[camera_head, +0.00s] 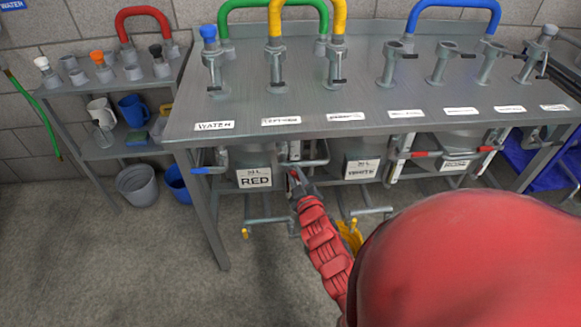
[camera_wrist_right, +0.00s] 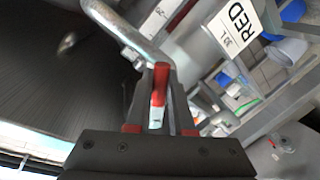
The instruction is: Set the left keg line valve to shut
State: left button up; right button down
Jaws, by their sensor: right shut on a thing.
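The RED keg sign (camera_head: 254,177) hangs under the left part of the steel bench. A grey metal pipe (camera_head: 312,162) runs beside it. My right gripper (camera_head: 295,177) is at this pipe, just right of the sign. In the right wrist view, my right gripper (camera_wrist_right: 160,100) is shut on a red valve handle (camera_wrist_right: 160,78), which sticks out past the fingers. A bent grey pipe (camera_wrist_right: 118,35) lies close to the handle, and the RED sign (camera_wrist_right: 240,25) is at upper right. The valve body is mostly hidden. My left gripper is not in view.
The bench (camera_head: 300,105) with its taps overhangs the gripper. A blue handle (camera_head: 208,170) is at the left, the WHITE sign (camera_head: 361,169) and a red handle (camera_head: 424,154) to the right. A grey bucket (camera_head: 138,186) stands by the left shelf.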

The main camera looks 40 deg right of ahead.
jog(key=shift+s+d+r+n+g+p, duration=0.15)
jog(key=shift+d+r+n+p, duration=0.1)
jog(key=shift+r+n+p, duration=0.3)
jog(key=shift+s+d+r+n+g+p, duration=0.15)
jog(key=shift+d+r+n+p, duration=0.15)
jog(key=shift+n, duration=0.35)
jog(key=shift+s+d+r+n+g+h+p, duration=0.15)
jog(key=shift+r+n+h+p, duration=0.1)
jog(key=shift+n+p, duration=0.3)
jog(key=shift+d+r+n+g+h+p, duration=0.15)
jog(key=shift+r+n+h+p, duration=0.15)
jog(key=shift+n, duration=0.35)
jog(key=shift+s+d+r+n+g+h+p, duration=0.15)
jog(key=shift+r+n+p, duration=0.25)
jog(key=shift+n, duration=0.3)
jog(key=shift+w+a+r+n+g+h+p, duration=0.15)
jog(key=shift+r+n+p, duration=0.1)
jog(key=shift+n+p, duration=0.35)
jog(key=shift+s+d+r+n+h+p, duration=0.15)
jog(key=shift+r+n+p, duration=0.15)
jog(key=shift+n, duration=0.5)
jog(key=shift+r, duration=0.1)
jog(key=c, duration=0.8)
grip_release()
